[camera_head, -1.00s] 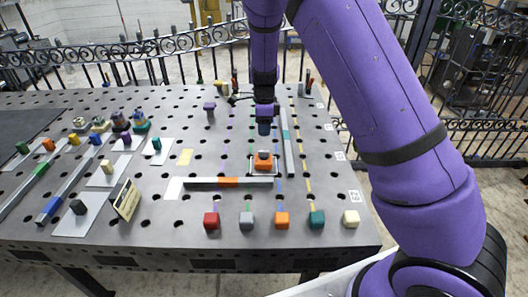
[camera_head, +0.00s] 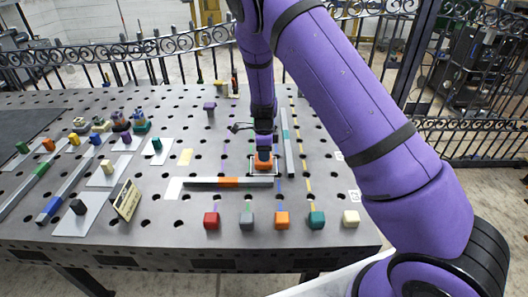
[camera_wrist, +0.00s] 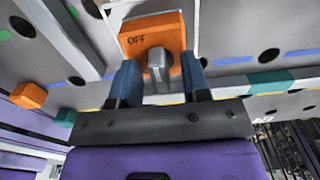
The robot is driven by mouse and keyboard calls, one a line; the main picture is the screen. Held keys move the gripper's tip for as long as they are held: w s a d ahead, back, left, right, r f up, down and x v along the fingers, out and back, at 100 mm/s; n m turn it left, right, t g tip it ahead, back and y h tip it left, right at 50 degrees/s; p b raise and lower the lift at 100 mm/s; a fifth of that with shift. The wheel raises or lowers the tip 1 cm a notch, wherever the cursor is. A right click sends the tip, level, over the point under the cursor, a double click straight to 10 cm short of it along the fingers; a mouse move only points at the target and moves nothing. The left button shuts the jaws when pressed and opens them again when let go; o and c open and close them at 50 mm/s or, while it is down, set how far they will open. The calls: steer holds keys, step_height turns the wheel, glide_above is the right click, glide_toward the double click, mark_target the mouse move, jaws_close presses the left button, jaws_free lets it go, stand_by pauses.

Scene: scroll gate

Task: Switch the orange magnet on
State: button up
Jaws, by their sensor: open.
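The orange magnet (camera_head: 264,166) sits on the table inside a white outline, just behind the grey bar with an orange band. In the wrist view the magnet (camera_wrist: 138,30) shows the word OFF and a grey knob (camera_wrist: 158,66). My gripper (camera_wrist: 164,80) is open, with one blue finger on each side of the knob. I cannot tell whether the fingers touch it. In the head view my gripper (camera_head: 264,154) is directly above the magnet and hides its top.
A grey bar with an orange band (camera_head: 229,182) lies in front of the magnet. A bar with a teal band (camera_head: 287,140) runs along its right. Several coloured cubes (camera_head: 282,219) line the front edge. A small sign (camera_head: 127,200) stands left.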

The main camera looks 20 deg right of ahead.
jaws_close()
steer(key=shift+n, duration=0.4)
steer(key=n, duration=1.3)
steer(key=shift+n, duration=2)
